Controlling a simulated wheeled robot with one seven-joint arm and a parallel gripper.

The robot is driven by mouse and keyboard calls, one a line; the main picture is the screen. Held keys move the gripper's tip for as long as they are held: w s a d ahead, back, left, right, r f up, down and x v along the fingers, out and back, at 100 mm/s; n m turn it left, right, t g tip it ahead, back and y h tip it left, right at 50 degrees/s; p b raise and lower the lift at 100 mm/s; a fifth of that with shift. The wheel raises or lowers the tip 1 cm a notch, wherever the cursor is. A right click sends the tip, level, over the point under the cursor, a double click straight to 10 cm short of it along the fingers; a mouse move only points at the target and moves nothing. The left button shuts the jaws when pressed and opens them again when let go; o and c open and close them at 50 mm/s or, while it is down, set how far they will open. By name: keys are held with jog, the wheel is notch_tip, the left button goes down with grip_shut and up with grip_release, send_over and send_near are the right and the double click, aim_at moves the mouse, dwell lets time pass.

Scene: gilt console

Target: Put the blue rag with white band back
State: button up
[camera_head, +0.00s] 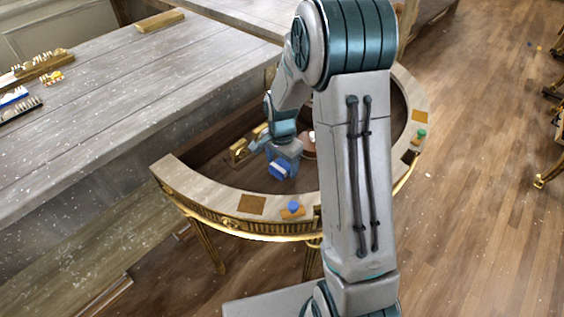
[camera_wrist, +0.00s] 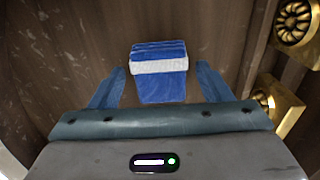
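The blue rag with a white band (camera_wrist: 160,72) shows in the wrist view against dark brown wood, between and slightly beyond the two blue fingers of my gripper (camera_wrist: 160,68). A gap shows on each side of it, so the fingers look open and not closed on it. In the head view my gripper (camera_head: 282,160) is low over the dark recessed top of the gilt console (camera_head: 187,180). A blue patch, apparently the rag (camera_head: 278,169), shows at its front. Whether the rag touches the wood or the fingers is unclear.
On the console's pale rim are a bare brown square (camera_head: 252,204), a blue item on an orange-brown square (camera_head: 292,208) and a green item (camera_head: 421,134). Gold fittings (camera_head: 239,150) stand left of my gripper. A round white-and-brown object (camera_head: 309,146) is partly hidden by my arm.

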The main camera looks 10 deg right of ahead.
aim_at(282, 165)
notch_tip(282, 165, up, 12)
jog(key=p, duration=0.1)
jog(key=s+r+n+t, duration=0.1)
jog(key=s+r+n, duration=0.2)
jog(key=s, duration=0.7)
jog(key=s+r+n+t, duration=0.1)
jog(key=s+r+n, duration=0.3)
jog(key=s+n, duration=0.4)
jog(key=shift+s, duration=1.2)
